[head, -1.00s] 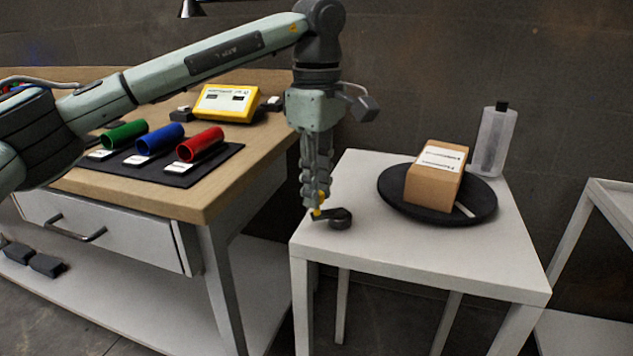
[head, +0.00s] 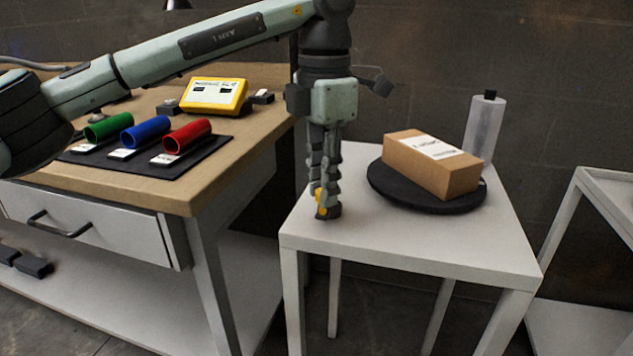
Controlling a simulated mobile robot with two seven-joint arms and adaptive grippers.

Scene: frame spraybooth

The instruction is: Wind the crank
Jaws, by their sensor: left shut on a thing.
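The crank (head: 333,213) is a small black hub with a short arm and a yellow knob, on the near left part of a white table. My left gripper (head: 322,192) points straight down and is shut on the crank's yellow knob (head: 319,197). The fingers hide most of the crank arm. A round black turntable (head: 400,197) sits on the same table to the right of the crank, apart from it. A brown labelled box (head: 448,181) lies on the turntable, its long side running from back left to front right. My right gripper is not in view.
A clear bottle with a black cap (head: 485,128) stands behind the turntable. The white table (head: 420,240) is bare in front. On the wooden workbench (head: 235,150) at left are green, blue and red tubes and a yellow device (head: 214,96). A white rack stands at right.

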